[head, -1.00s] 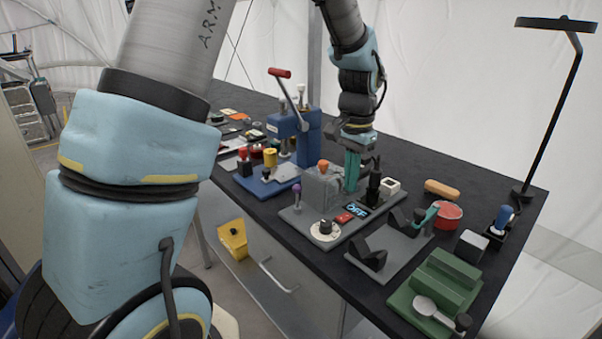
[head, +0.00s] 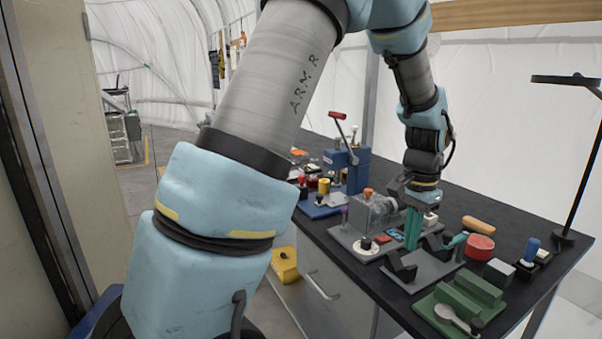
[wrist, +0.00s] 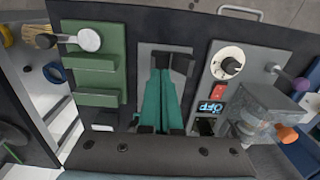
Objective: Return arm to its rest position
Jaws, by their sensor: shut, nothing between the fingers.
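My gripper (head: 412,228) has teal fingers pointing down over the dark workbench (head: 345,262). In the head view it stands above the area between the grey control panel and the grey plate with black cradle blocks (head: 425,268). In the wrist view the teal fingers (wrist: 158,100) lie side by side, closed and empty, in front of the grey plate. The gap between the fingertips and the plate is hard to judge. My arm reaches from the left across the top of the head view, bent down at the wrist.
The control panel has a white dial (wrist: 229,62) and a clear box with an orange knob (wrist: 288,134). A green stepped block (head: 462,302) stands at the front right, near a red bowl (head: 480,246) and a black lamp (head: 580,165). A blue press (head: 348,170) stands behind.

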